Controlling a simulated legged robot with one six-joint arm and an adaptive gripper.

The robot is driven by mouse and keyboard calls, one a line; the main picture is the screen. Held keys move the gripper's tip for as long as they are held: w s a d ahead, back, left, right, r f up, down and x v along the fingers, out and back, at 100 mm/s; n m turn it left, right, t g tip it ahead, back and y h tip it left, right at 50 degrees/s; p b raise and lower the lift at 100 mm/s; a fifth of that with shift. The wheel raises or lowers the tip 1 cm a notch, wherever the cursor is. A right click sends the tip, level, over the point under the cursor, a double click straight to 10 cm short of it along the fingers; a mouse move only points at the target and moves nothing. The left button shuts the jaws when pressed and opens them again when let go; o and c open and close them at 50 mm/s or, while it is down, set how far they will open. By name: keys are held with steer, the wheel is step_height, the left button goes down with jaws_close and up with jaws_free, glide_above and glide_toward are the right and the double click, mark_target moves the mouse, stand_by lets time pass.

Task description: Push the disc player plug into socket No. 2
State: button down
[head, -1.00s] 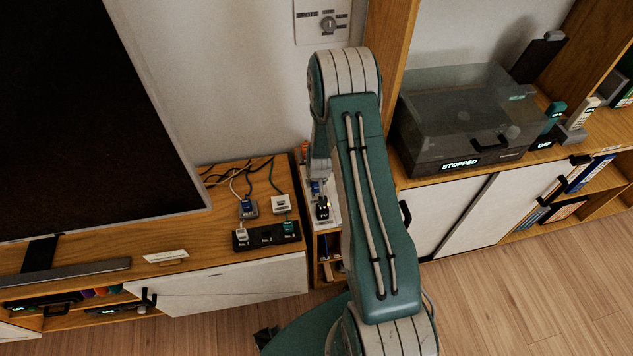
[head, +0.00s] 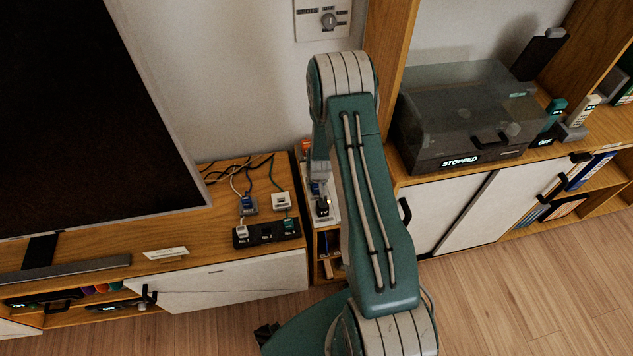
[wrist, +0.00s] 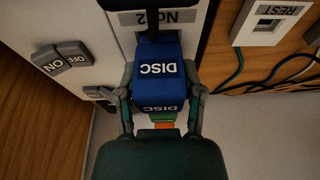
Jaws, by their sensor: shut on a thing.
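My gripper (wrist: 160,105) is shut on the blue disc player plug (wrist: 160,72), marked DISC, holding it by its sides. The plug is over a white strip with a grey label reading No. 2 (wrist: 181,16); the socket opening is hidden, and I cannot tell whether the plug is in it. A black piece (wrist: 150,36) shows just beyond the plug. In the head view the blue plug (head: 315,188) is partly visible below my arm, on or over the white strip (head: 334,212). My gripper is mostly hidden there.
Grey ON/OFF switches (wrist: 60,58) lie left in the wrist view; a white REST block (wrist: 268,22) and green cables lie right. In the head view, a black strip (head: 267,242) with numbered places holds white and green plugs. A TV (head: 80,120) stands left.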

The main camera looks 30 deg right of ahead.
steer(key=shift+f, duration=0.45)
steer(key=shift+c, duration=0.7)
jaws_free()
steer(key=v, duration=1.2)
